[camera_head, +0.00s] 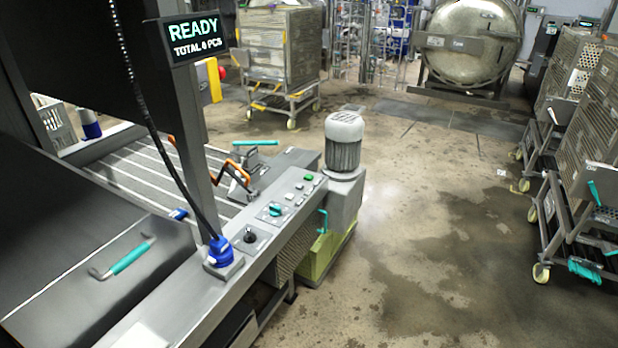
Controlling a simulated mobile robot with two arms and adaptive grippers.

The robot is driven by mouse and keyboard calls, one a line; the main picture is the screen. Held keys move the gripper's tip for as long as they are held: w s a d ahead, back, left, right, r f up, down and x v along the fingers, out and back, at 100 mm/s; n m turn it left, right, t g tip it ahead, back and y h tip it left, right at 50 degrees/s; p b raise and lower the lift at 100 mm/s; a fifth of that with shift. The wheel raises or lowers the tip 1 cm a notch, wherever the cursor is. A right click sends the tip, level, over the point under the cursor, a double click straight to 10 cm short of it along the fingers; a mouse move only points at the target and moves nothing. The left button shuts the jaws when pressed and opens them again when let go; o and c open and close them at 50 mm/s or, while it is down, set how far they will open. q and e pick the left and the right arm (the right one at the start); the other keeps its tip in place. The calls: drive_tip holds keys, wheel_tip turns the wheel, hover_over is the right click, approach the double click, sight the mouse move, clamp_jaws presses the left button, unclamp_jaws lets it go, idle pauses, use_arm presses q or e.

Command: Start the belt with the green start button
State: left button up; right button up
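The belt machine's control panel (263,223) runs along the grey side rail in the middle of the view. A small green button (308,178) sits near its far end, beside several pale buttons (299,187). A teal rotary switch (275,210) and a black knob (250,236) are nearer on the same rail. The slatted belt (150,170) lies left of the rail. A display (194,38) on a post reads "READY" and "TOTAL 0 PCS"; the digit is small. Neither of my grippers is in view.
A grey motor (343,143) stands upright at the rail's far end. A blue connector (220,252) with a black cable is on the near rail. Wheeled racks (580,190) stand at right and a basket stack (278,45) at the back. The floor between is open.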

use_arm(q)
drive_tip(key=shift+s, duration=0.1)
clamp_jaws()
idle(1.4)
